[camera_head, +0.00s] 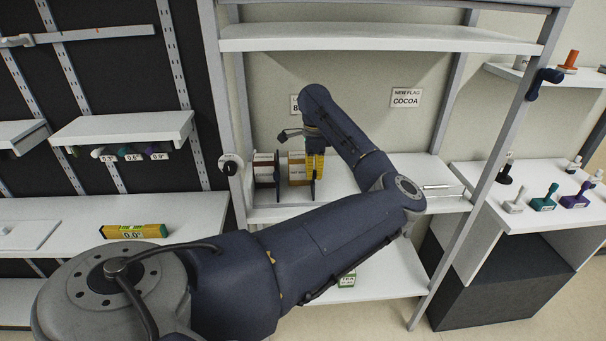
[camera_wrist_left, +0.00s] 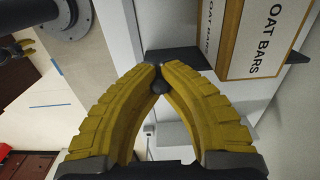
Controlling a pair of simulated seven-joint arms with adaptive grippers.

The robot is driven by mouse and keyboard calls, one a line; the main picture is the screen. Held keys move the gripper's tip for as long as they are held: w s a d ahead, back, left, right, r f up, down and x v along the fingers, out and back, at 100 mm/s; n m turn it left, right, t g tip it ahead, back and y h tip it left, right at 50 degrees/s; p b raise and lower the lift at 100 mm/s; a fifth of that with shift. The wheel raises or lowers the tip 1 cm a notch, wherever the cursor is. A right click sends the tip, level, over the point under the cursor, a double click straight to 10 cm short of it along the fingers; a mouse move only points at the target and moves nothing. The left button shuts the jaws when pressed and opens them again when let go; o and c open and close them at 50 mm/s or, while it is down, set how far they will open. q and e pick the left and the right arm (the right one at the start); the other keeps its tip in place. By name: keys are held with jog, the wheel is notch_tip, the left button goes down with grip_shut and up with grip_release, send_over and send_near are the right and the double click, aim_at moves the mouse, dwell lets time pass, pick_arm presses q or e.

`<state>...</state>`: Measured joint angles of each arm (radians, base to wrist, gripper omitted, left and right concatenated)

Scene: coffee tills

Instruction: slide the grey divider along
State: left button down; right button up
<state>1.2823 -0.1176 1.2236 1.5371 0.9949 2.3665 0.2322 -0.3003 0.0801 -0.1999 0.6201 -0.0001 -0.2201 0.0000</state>
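The grey divider (camera_head: 313,187) stands upright on the middle shelf, at the right side of an oat bars box (camera_head: 298,169). In the left wrist view its dark grey part (camera_wrist_left: 185,60) lies just beyond the fingertips. My left gripper (camera_head: 316,170) reaches down to the divider's front top. In the left wrist view the yellow fingertips of this gripper (camera_wrist_left: 158,78) close around a small dark knob on the divider. A small dark and yellow shape at that view's left edge looks like my right gripper (camera_wrist_left: 20,46); its fingers are too small to read.
A second dark divider (camera_head: 277,177) stands left of the oat bars box. The shelf (camera_head: 340,182) is clear right of the grey divider, up to a thin clear-looking tray (camera_head: 441,189). A white shelf (camera_head: 390,38) is overhead and a grey post (camera_head: 487,170) stands to the right.

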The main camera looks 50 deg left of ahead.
pick_arm(q)
jog(key=shift+s+a+r, duration=0.1)
jog(key=shift+s+a, duration=1)
jog(key=shift+s, duration=0.1)
jog(key=c, duration=1.5)
grip_release()
